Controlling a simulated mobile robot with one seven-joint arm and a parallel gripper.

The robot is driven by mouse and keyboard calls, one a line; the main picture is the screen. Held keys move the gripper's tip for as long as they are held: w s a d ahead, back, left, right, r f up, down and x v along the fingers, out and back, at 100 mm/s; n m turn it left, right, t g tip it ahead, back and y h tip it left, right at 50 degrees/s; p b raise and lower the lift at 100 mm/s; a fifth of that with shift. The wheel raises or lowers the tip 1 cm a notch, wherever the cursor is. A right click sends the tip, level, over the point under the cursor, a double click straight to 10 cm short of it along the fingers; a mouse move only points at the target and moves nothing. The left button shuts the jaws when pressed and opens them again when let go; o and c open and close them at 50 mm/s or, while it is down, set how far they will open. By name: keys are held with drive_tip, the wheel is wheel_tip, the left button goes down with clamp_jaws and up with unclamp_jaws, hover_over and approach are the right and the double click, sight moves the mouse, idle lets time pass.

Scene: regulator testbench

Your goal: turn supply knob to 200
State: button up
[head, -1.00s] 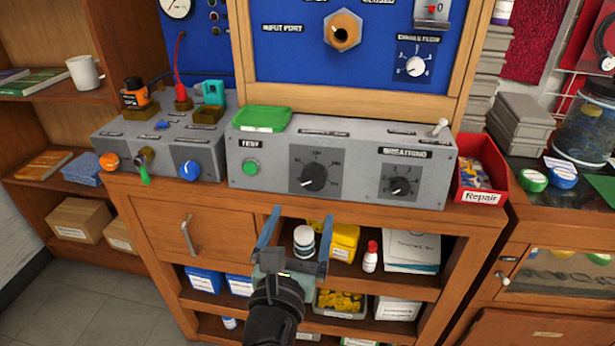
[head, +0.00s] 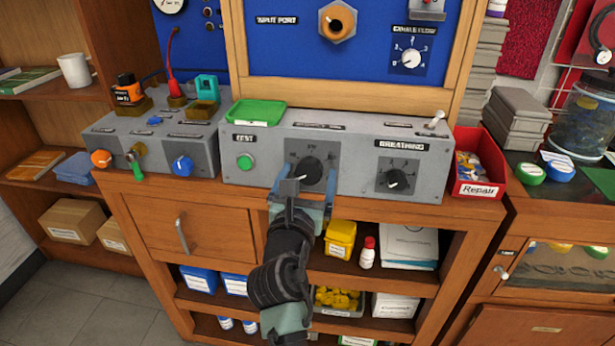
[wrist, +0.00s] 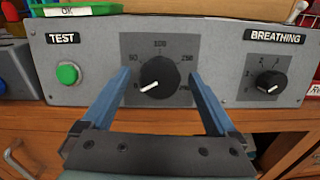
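The supply knob (wrist: 160,80) is a black dial on a dark scale plate at the middle of the grey test box. Its white pointer is turned to the lower left, near the lowest mark on the scale. In the head view the knob (head: 309,171) is partly behind my gripper (head: 305,183). In the wrist view my gripper (wrist: 160,88) is open, with its blue fingers on either side of the knob's lower part. A gap shows between each finger and the knob; nothing is held.
The breathing knob (wrist: 271,80) sits to the right and the green test button (wrist: 67,73) to the left on the same panel. A green tray (head: 256,112) lies on the box. A red Repair bin (head: 478,165) stands at its right end.

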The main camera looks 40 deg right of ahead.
drive_tip(key=c, duration=1.3)
